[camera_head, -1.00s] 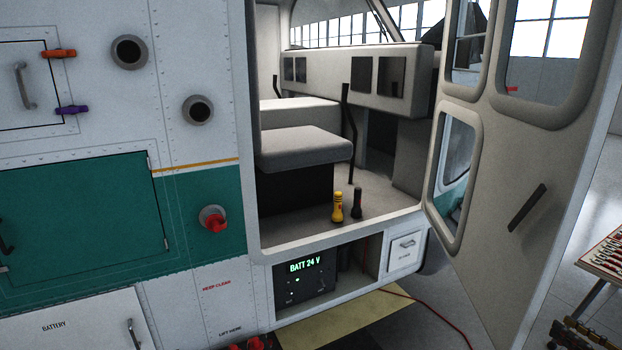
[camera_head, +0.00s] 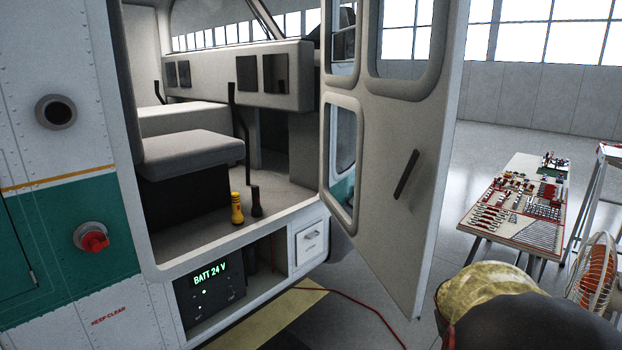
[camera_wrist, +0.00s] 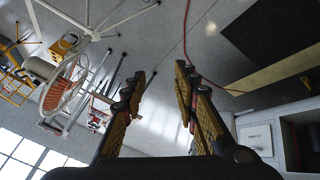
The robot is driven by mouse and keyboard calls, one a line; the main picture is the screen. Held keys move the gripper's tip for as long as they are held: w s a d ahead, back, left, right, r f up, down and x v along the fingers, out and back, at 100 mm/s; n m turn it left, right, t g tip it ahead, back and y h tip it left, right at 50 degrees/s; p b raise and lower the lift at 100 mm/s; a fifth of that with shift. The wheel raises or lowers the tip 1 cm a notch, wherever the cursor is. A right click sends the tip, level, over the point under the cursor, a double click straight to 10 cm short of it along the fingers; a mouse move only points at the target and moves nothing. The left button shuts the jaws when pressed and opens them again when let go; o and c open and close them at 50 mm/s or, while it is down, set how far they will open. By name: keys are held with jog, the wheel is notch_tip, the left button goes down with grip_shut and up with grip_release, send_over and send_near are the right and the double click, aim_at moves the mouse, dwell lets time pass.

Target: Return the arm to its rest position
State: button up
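My gripper (camera_wrist: 159,74) shows in the wrist view with its two tan and black fingers spread apart. Nothing is between the fingertips, only grey floor behind them. In the head view a dark rounded part with a mottled yellow band, which looks like my arm (camera_head: 540,318), fills the lower right corner. My fingers cannot be made out in the head view.
The helicopter's open door (camera_head: 405,160) stands left of my arm. A yellow flashlight (camera_head: 237,208) and a black one (camera_head: 256,202) stand on the cabin floor. A tool table (camera_head: 515,205) and an orange fan (camera_head: 598,268) are at right. A red cable (camera_head: 360,306) crosses the floor.

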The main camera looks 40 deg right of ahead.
jog(key=w+a+n+t+y+b, duration=0.1)
jog(key=w+a+n+y+b, duration=0.1)
jog(key=a, duration=1.3)
jog(key=w+a+n+t+y+b, duration=0.2)
jog(key=a+b, duration=0.3)
jog(key=a, duration=1.1)
jog(key=w+a+f+n+t+y+b, duration=0.1)
jog(key=a+n+b, duration=0.3)
jog(key=a, duration=1.2)
jog(key=shift+w+n+y, duration=0.3)
jog(key=shift+w+y, duration=0.3)
jog(key=shift+y, duration=0.1)
jog(key=shift+a, duration=0.2)
